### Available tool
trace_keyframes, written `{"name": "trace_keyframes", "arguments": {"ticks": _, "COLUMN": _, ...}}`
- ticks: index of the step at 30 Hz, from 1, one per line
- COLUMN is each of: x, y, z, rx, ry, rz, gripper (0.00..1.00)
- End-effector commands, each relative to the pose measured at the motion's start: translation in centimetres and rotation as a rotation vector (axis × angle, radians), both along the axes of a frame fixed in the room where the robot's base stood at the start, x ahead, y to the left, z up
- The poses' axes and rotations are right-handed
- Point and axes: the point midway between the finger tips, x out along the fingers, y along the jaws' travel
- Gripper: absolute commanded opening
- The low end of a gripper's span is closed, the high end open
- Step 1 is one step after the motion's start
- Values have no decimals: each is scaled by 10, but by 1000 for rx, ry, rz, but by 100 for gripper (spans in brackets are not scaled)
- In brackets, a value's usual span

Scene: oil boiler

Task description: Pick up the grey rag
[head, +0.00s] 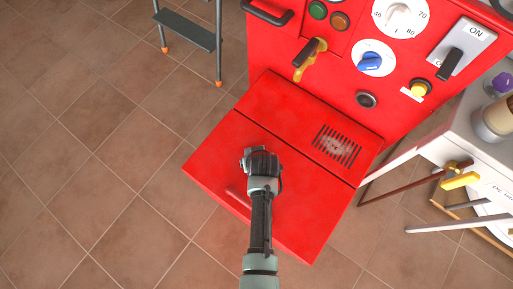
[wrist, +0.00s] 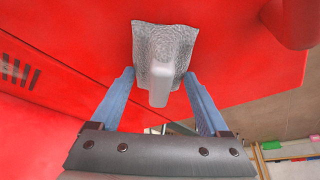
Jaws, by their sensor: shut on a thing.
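The grey rag (wrist: 165,48) is in the wrist view, a pale crinkled cloth with a smooth lighter part reaching down between my fingers. It lies against a red surface, and I cannot tell whether it is clear of it. My gripper (wrist: 158,82) has its two blue fingers on either side of the rag and is shut on it. In the head view my gripper (head: 262,155) is over the red boiler's lower front panel (head: 225,160). The rag is hidden there by my gripper and arm.
The red boiler front (head: 330,85) with knobs, lamps and a yellow-handled valve (head: 305,65) rises behind the panel. A white table (head: 465,135) stands at right. A grey step stool (head: 185,30) stands at upper left. The tiled floor at left is clear.

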Motion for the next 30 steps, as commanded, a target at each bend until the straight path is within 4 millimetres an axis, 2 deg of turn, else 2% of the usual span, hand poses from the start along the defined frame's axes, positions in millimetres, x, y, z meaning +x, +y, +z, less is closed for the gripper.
{"name": "trace_keyframes", "arguments": {"ticks": 5, "x": 0, "y": 0, "z": 1, "rx": 0, "ry": -1, "rz": 0, "gripper": 16}}
{"name": "trace_keyframes", "arguments": {"ticks": 8, "x": 1, "y": 0, "z": 8, "rx": 0, "ry": -3, "rz": 0, "gripper": 16}}
{"name": "trace_keyframes", "arguments": {"ticks": 21, "x": 1, "y": 0, "z": 89, "rx": 0, "ry": -3, "rz": -1, "gripper": 16}}
{"name": "trace_keyframes", "arguments": {"ticks": 25, "x": 0, "y": 0, "z": 99, "rx": 1, "ry": -1, "rz": -1, "gripper": 16}}
{"name": "trace_keyframes", "arguments": {"ticks": 30, "x": 0, "y": 0, "z": 101, "rx": 0, "ry": 0, "rz": -1, "gripper": 16}}
